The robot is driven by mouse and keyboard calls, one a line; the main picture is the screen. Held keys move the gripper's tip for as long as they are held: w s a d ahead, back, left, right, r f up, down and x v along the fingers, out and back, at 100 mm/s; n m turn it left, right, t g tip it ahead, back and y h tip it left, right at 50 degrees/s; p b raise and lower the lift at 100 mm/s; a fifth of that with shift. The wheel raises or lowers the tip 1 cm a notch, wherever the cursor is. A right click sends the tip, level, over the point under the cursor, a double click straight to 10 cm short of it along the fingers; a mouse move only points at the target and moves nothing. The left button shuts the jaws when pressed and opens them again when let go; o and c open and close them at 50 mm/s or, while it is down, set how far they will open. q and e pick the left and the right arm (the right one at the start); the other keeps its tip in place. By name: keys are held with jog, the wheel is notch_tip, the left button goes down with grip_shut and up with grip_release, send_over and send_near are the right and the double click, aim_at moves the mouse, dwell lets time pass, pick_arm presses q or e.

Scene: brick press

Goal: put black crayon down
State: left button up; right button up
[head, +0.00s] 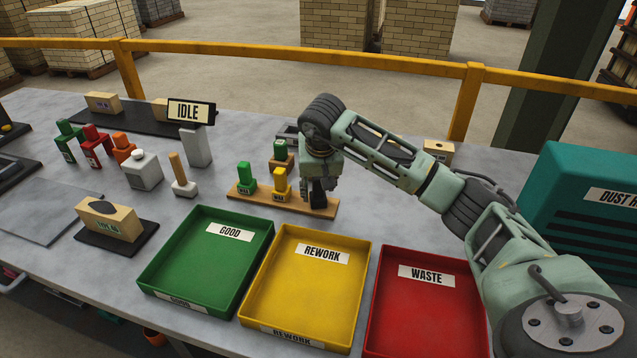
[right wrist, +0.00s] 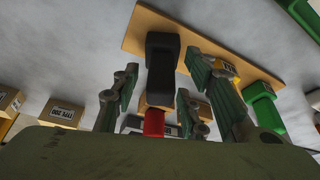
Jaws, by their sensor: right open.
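The black crayon (head: 318,194) is a blocky dark piece at the right end of a small wooden rack (head: 262,200) in the head view. My right gripper (head: 317,184) is directly above it, pointing down. In the right wrist view the black crayon (right wrist: 162,62) lies between my spread fingers, with gaps on both sides, and overlaps the wooden rack (right wrist: 140,32). A red part (right wrist: 153,122) shows below it. A green crayon (head: 246,176) and a yellow crayon (head: 280,184) stand on the rack to the left. My left gripper is not in view.
Green (head: 152,277), yellow (head: 365,283) and red (head: 435,258) trays stand in front of the rack. A teal dust box (head: 580,165) stands at the right.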

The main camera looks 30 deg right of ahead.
jog(key=shift+r, duration=0.1)
jog(key=shift+r, duration=0.3)
jog(key=b+v, duration=0.1)
jog(key=v, duration=1)
jog(key=shift+s+r, duration=0.2)
jog(key=shift+a, duration=0.1)
dwell(0.8)
